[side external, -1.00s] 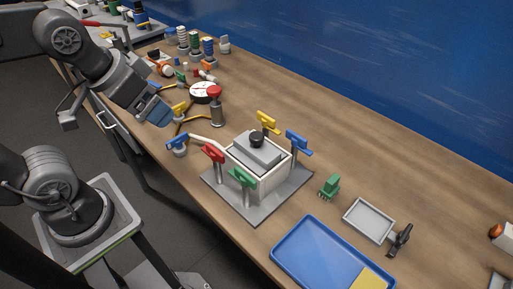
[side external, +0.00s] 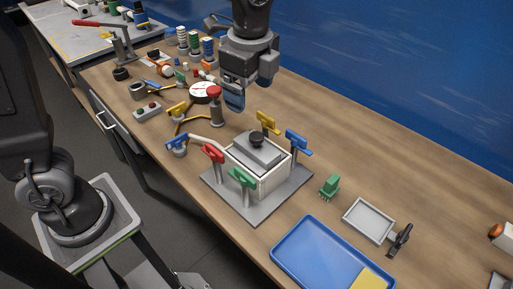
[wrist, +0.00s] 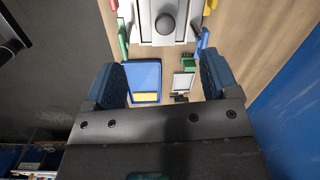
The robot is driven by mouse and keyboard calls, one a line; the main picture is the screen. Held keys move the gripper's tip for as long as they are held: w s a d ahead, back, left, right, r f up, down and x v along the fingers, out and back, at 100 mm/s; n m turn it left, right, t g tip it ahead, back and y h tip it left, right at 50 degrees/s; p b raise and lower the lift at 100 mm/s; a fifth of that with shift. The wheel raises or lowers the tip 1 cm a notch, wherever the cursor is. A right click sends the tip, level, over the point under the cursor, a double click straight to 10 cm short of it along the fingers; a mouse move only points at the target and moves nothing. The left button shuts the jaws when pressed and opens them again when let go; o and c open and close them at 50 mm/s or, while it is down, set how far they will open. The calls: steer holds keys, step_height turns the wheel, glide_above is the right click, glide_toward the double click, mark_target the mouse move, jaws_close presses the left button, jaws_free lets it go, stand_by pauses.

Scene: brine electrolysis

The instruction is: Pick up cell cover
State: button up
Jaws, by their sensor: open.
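The cell cover (side external: 260,150) is a grey block-like lid with a round black knob (side external: 256,139). It sits on the white box-shaped cell (side external: 273,182), which stands on a grey base plate (side external: 222,196). In the wrist view the cover (wrist: 148,24) and its dark knob (wrist: 165,24) show at the top. My gripper (side external: 234,98) is above the table, behind and to the left of the cell, apart from the cover. Its two blue fingers (wrist: 160,84) are spread in the wrist view with nothing between them.
Red (side external: 213,154), green (side external: 242,178), yellow (side external: 267,122) and blue (side external: 298,143) clamps stand around the cell. A red-topped post (side external: 215,105) is close to my gripper. A blue tray (side external: 290,262), grey tray (side external: 368,220) and green piece (side external: 330,187) lie at right.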

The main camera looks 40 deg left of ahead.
mark_target(257, 135)
steer(key=f, duration=0.5)
steer(key=w+f+m, duration=0.1)
steer(key=f, duration=0.4)
steer(key=f+m, duration=0.1)
steer(key=f, duration=0.4)
steer(key=shift+w+g, duration=0.25)
steer(key=shift+g, duration=0.05)
steer(key=c, duration=1)
steer(key=shift+c, duration=0.4)
steer(key=shift+r, duration=0.1)
